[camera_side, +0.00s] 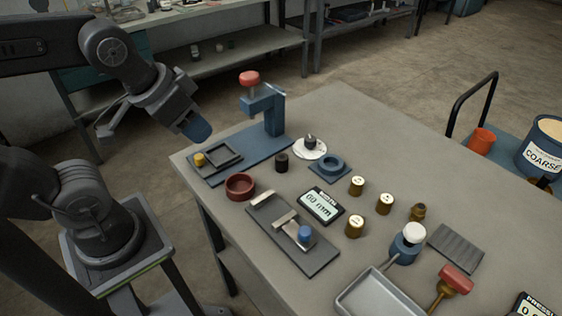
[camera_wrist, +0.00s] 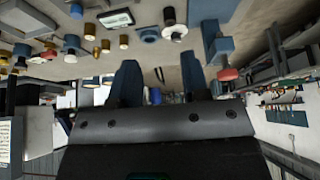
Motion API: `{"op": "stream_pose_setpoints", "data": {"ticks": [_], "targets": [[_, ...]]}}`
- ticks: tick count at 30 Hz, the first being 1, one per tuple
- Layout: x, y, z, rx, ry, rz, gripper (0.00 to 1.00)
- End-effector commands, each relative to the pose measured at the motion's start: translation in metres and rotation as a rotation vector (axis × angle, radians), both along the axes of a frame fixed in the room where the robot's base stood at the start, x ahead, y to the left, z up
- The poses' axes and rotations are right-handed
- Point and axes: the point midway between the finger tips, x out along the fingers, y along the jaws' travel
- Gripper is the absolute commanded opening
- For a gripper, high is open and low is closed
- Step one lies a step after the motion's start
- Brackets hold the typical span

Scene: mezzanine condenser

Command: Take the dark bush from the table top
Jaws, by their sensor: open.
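The dark bush (camera_side: 282,162), a small dark cylinder, stands upright on the grey table top (camera_side: 365,130) between the blue press base and the blue ring block. What looks like the same bush shows near the top of the wrist view (camera_wrist: 169,15). My gripper (camera_side: 197,131) is raised beyond the table's left edge, to the upper left of the bush and well apart from it. In the wrist view its two blue fingers (camera_wrist: 160,78) stand apart with nothing between them.
The blue press (camera_side: 270,110) with a red knob stands behind the bush. A red bowl (camera_side: 240,186), a white disc (camera_side: 309,148), the blue ring block (camera_side: 329,168) and a display (camera_side: 321,206) surround it. Several brass cylinders (camera_side: 357,186) stand to the right. The table's back right is clear.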

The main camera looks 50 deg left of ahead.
Motion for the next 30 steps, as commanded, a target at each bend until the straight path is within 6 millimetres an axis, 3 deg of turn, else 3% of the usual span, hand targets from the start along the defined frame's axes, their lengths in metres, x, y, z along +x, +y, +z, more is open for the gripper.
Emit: {"op": "stream_pose_setpoints", "data": {"ticks": [3, 10, 20, 23, 30], "targets": [[0.000, 0.000, 0.000, 0.000, 0.000, 0.000, 0.43], [0.000, 0.000, 0.000, 0.000, 0.000, 0.000, 0.65], [0.006, 0.000, 0.000, -0.002, 0.012, 0.024, 0.65], [0.021, 0.001, -0.002, -0.011, 0.041, 0.090, 0.65], [0.087, -0.005, -0.024, -0.023, 0.104, 0.355, 0.65]]}}
